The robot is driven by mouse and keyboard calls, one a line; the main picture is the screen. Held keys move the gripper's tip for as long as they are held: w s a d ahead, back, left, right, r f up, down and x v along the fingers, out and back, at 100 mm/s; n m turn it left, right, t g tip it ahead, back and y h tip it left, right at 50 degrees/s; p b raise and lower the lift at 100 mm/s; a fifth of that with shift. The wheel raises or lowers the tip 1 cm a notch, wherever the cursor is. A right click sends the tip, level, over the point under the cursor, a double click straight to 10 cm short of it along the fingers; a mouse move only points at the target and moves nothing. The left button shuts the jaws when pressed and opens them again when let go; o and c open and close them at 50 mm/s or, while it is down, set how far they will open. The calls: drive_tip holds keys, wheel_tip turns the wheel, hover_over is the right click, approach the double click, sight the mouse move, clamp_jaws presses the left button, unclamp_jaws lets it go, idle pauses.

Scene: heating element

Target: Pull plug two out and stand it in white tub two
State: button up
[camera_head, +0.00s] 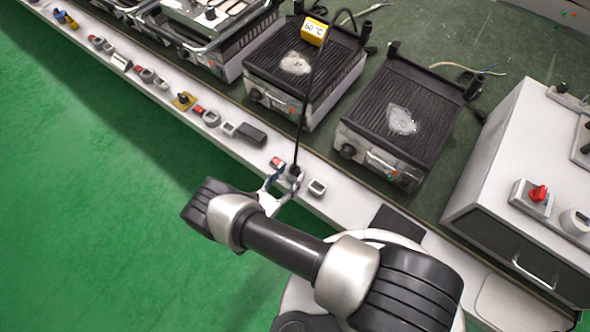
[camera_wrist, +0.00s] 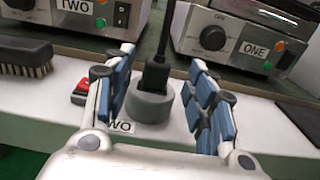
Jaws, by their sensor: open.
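Plug two (camera_wrist: 156,75) is black and stands upright in a round grey socket (camera_wrist: 150,106) on the white ledge. Its black cord (camera_head: 303,115) rises from it in the head view. A partly hidden "TWO" label (camera_wrist: 120,127) lies at the socket's foot. My gripper (camera_wrist: 162,92) is open, with one blue-padded finger on each side of the plug and socket. Nothing is clamped between the fingers. In the head view my gripper (camera_head: 284,180) is at the ledge, partly covering the socket. I cannot make out white tub two in either view.
Heater two (camera_wrist: 75,12) and heater one (camera_wrist: 240,40) stand behind the ledge. A red switch (camera_wrist: 84,92) and a brush (camera_wrist: 26,57) lie left of the socket. A yellow block (camera_head: 314,31) is on one heater. A white cabinet (camera_head: 525,165) stands right.

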sight(295, 167)
drive_tip(key=x, duration=0.4)
drive_tip(key=shift+w+d+r+b, duration=0.1)
drive_tip(key=shift+w+r+b, duration=0.15)
drive_tip(key=shift+b, duration=0.1)
drive_tip(key=shift+c, duration=0.2)
drive_tip(key=c, duration=1.1)
drive_tip(key=shift+c, duration=0.2)
wheel_tip(295, 167, up, 20)
drive_tip(key=p, duration=0.7)
